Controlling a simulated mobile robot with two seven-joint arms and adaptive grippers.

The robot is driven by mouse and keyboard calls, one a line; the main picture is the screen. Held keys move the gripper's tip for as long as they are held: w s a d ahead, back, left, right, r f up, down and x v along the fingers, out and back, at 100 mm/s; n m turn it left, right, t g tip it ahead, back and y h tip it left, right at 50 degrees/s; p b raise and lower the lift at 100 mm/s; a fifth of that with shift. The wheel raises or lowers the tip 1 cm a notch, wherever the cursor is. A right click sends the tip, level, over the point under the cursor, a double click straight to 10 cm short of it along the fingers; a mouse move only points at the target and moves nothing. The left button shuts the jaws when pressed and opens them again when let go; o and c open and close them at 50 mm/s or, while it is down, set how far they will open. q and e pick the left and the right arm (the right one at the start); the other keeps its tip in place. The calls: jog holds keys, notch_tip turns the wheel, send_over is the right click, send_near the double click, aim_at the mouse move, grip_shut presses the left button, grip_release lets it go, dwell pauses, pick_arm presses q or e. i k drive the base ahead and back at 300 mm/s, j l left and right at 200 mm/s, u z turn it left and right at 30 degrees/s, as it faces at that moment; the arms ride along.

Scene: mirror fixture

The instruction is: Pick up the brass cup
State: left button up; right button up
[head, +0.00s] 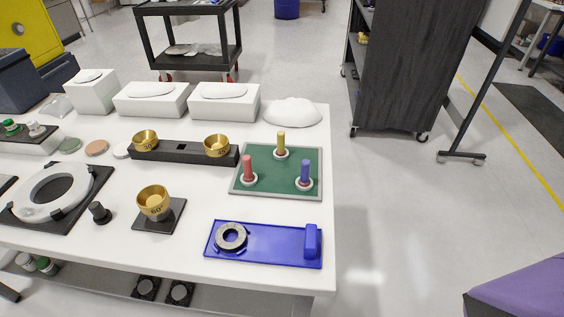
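Three brass cups are in view on the white table (180,252). One brass cup (153,200), with a dark angle marking on its front, sits upright on a square black base (174,219) near the front middle. Two more brass cups, one on the left (145,139) and one on the right (217,145), sit in a long black rack (182,153) farther back. Neither of my grippers is in view, and nothing covers the cups.
A green board (265,178) with red, yellow and blue pegs is right of the rack. A blue tray (270,243) holding a dark ring is at the front right. A small black knob (99,212) and a white ring fixture (50,191) stand left of the front cup.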

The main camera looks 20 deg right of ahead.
aim_at(153, 200)
jog(key=k+j+z, duration=0.25)
jog(key=j, duration=0.25)
jog(key=k+j+z, duration=0.15)
jog(key=j+z, duration=0.15)
jog(key=j, duration=0.15)
jog(key=k+j+z, duration=0.25)
jog(key=j, duration=0.15)
